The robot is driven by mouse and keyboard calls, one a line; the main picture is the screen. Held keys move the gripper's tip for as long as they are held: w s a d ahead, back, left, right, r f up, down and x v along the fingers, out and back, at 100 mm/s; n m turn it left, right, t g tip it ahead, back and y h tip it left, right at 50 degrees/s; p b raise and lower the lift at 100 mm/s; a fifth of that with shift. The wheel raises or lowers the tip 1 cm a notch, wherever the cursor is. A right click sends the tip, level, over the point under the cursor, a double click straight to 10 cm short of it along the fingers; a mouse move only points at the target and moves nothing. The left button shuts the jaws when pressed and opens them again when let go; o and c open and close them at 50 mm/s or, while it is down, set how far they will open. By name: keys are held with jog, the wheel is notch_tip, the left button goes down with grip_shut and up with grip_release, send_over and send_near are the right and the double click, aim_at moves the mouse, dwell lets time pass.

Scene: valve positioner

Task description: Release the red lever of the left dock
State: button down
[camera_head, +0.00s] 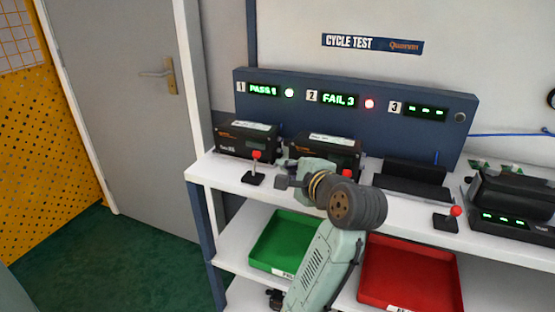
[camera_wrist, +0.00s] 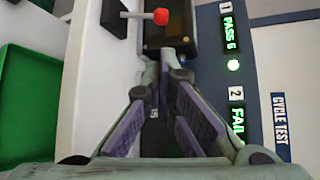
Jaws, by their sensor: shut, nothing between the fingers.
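The left dock, marked 1, holds a dark device (camera_head: 248,140) under a green PASS display (camera_head: 263,90). Its lever has a red ball (camera_head: 256,155) on a thin stem and a black base (camera_head: 253,179), and looks roughly upright in the head view. In the wrist view the red ball (camera_wrist: 161,16) is near the top edge, past my fingertips. My gripper (camera_head: 282,183) is just right of this lever, apart from it, in front of the gap between docks 1 and 2. In the wrist view my gripper (camera_wrist: 164,68) has its fingertips together, with nothing held.
Dock 2 (camera_head: 325,150) shows FAIL, its lever mostly hidden behind my wrist. Dock 3 (camera_head: 415,178) has an empty-looking cradle and a red-ball lever (camera_head: 456,211) leaning right. A green tray (camera_head: 262,262) and a red tray (camera_head: 410,250) are on the lower shelf. Another device (camera_head: 515,200) stands at right.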

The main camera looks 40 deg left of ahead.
jog(key=p, duration=0.2)
send_near(265, 153)
jog(key=x, duration=0.4)
jog(key=shift+w+a+f, duration=0.15)
jog(key=shift+w+a, duration=0.05)
jog(key=shift+a, duration=0.15)
jog(key=shift+s+d+r+n+t+y+b, duration=0.15)
jog(key=shift+s+n+t+y+b, duration=0.35)
jog(key=shift+b, duration=1.15)
jog(key=n+t+y+b, duration=0.1)
jog(key=b, duration=0.2)
jog(key=shift+s+d+b, duration=0.1)
jog(key=shift+s+b, duration=0.2)
jog(key=shift+s, duration=0.05)
jog(key=n+y+b, duration=0.1)
jog(key=b, duration=0.1)
jog(key=s+n+t+b, duration=0.1)
jog(key=n+y+b, duration=0.1)
jog(key=b, duration=0.1)
jog(key=shift+s+d+r+y+b, duration=0.15)
jog(key=shift+s+y+b, duration=0.15)
jog(key=shift+s+r+p, duration=0.1)
jog(key=shift+r+p, duration=0.35)
jog(key=shift+r, duration=0.05)
jog(key=shift+f, duration=0.15)
